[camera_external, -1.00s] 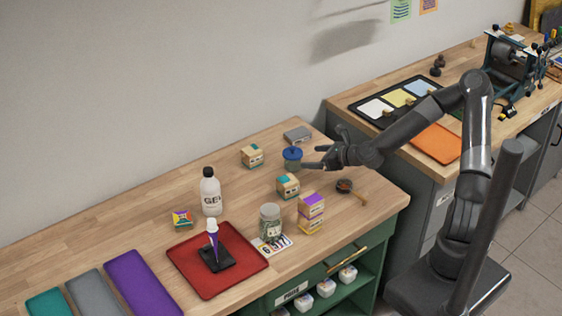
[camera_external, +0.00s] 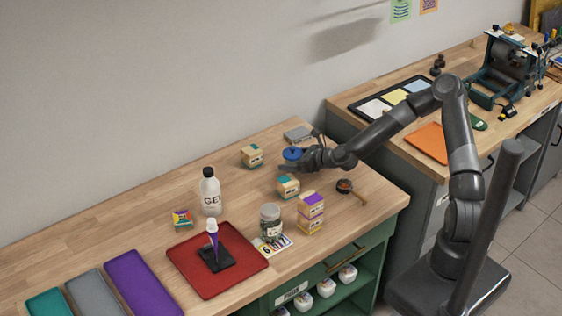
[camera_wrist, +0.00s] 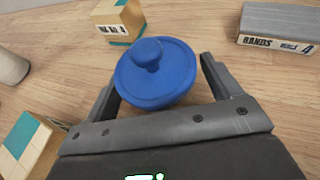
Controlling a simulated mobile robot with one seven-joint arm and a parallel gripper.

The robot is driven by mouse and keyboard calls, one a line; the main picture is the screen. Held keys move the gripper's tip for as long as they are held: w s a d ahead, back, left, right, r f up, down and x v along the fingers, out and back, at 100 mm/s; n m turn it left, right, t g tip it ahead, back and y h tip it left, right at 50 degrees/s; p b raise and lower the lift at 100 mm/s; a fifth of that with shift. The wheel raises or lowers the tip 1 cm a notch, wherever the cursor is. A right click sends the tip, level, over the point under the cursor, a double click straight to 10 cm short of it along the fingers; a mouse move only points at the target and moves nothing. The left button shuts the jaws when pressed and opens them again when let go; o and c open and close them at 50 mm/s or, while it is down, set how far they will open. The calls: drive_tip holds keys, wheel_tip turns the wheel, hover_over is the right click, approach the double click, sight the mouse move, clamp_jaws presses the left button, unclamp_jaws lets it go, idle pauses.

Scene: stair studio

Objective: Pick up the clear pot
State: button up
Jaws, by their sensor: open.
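A small pot with a round blue lid and knob (camera_external: 292,153) stands on the wooden bench near the wall. In the wrist view its blue lid (camera_wrist: 155,75) fills the middle and hides its body, so I cannot tell there whether the body is clear. My gripper (camera_external: 293,168) is open at the pot. In the wrist view the fingers of my gripper (camera_wrist: 160,88) are apart, one on each side of the lid; contact is not visible. A clear jar with a grey lid (camera_external: 270,221) stands farther forward, away from my gripper.
A wooden block with a teal top (camera_external: 288,186) stands close in front of my gripper. Another block (camera_external: 252,156) is left of the pot, and a grey box (camera_external: 298,135) is behind it. A white bottle (camera_external: 210,192) and a red tray (camera_external: 190,258) are farther left.

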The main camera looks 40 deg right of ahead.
drive_tip(key=shift+c, duration=0.4)
clamp_jaws()
idle(0.4)
